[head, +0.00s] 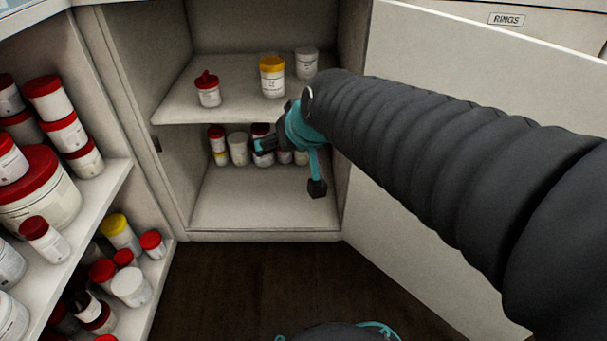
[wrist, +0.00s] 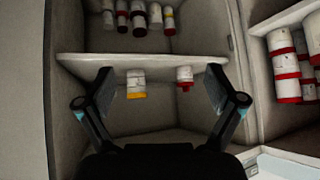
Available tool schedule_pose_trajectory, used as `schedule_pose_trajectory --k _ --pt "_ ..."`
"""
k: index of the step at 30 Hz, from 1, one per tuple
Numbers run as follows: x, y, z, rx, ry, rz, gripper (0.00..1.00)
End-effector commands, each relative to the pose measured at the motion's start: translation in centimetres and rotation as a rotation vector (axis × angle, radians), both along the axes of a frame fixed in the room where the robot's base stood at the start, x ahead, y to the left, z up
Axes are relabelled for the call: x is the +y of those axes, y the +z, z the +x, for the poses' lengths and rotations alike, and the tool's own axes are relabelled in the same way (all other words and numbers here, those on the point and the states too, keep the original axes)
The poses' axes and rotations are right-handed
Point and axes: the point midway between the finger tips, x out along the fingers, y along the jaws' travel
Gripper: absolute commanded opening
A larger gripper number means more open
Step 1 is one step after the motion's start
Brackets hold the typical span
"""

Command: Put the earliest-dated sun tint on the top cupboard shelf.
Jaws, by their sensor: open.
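The open cupboard's upper shelf (head: 185,105) holds a red-capped jar (head: 208,90), a yellow-capped jar (head: 272,78) and a white-lidded jar (head: 306,62). Several jars stand in a row on the level below, among them a red-and-yellow one (head: 218,143) and a white one (head: 238,149). Labels and dates are too small to read, so I cannot tell which are sun tints. My gripper (head: 290,167) is open and empty at the cupboard front, partly covering the lower row. The upside-down wrist view shows the yellow-capped jar (wrist: 137,83) and red-capped jar (wrist: 185,76) beyond my open fingers (wrist: 158,88).
Shelves at the left hold several red-capped containers, including a large tub (head: 38,195), and a yellow-capped jar (head: 118,228). An open white door (head: 400,205) stands at the right, behind my arm. A drawer marked RINGS (head: 507,19) is above it. The lower level's front (head: 255,210) is bare.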

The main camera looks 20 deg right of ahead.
Motion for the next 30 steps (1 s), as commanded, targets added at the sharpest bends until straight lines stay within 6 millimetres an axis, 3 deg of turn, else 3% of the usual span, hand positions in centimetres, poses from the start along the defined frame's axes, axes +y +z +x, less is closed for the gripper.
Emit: schedule_pose_trajectory --k 1,3,6,10,15,30 --pt "-0.1 -0.5 -2.8 0.035 0.000 -0.010 0.93" --pt "-0.5 -1.4 -6.1 0.092 -0.010 -0.023 0.93" --pt "-1.1 -2.8 -10.1 0.163 -0.028 -0.046 0.93" --pt "-1.8 -4.0 -13.4 0.224 -0.053 -0.068 0.93" --pt "-2.2 -4.7 -15.0 0.255 -0.067 -0.080 0.93" --pt "-2.2 -4.7 -14.9 0.255 -0.067 -0.080 0.93"
